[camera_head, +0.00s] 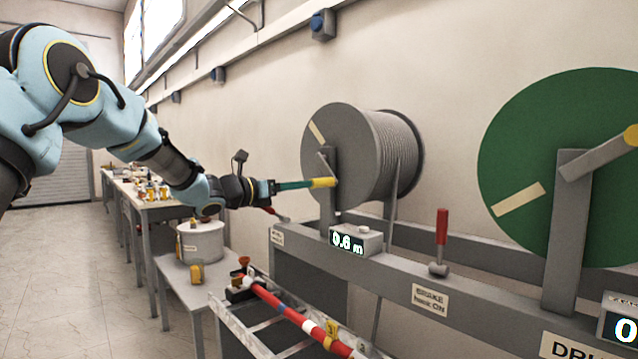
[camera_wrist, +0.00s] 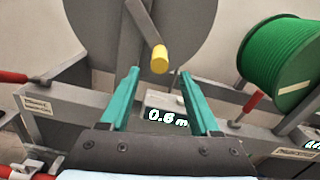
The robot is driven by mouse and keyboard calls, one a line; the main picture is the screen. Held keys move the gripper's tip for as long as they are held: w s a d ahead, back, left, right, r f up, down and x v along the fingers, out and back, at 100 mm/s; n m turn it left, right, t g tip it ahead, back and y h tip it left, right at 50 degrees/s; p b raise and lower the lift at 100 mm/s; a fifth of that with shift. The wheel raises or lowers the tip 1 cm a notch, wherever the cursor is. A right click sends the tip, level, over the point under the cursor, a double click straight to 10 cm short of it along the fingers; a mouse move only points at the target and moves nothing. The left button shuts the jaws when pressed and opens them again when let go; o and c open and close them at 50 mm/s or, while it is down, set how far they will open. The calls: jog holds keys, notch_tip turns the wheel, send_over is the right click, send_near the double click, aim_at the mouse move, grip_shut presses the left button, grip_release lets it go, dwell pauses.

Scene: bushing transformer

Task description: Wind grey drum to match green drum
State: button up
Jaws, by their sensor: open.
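The grey drum (camera_head: 345,150) stands on a grey frame, with a pale stripe on its face. Its crank ends in a yellow handle (camera_head: 323,183), also in the wrist view (camera_wrist: 160,60). My gripper (camera_head: 308,184) is open, its teal fingers pointing at this handle. In the wrist view the handle shows between and just beyond the fingertips (camera_wrist: 160,74); I cannot tell whether they touch it. The grey drum's counter (camera_head: 347,242) reads 0.6 m. The green drum (camera_head: 560,150) is at the right with its own yellow crank handle (camera_head: 631,135). Its counter (camera_head: 620,328) is cut off after "0".
A red brake lever (camera_head: 441,228) stands upright on the frame between the drums. A red and white pole (camera_head: 290,312) lies low in front. A small table (camera_head: 205,293) with a grey pot (camera_head: 201,241) stands below my arm. Floor at the left is clear.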

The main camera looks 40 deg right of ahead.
aim_at(318, 183)
jog(key=d+p, duration=0.1)
jog(key=d, duration=0.3)
jog(key=d+p, duration=0.1)
jog(key=d, duration=0.3)
jog(key=shift+s+p, duration=0.2)
jog(key=shift+p, duration=0.15)
grip_shut()
jog(key=shift+a, duration=0.1)
dwell(0.9)
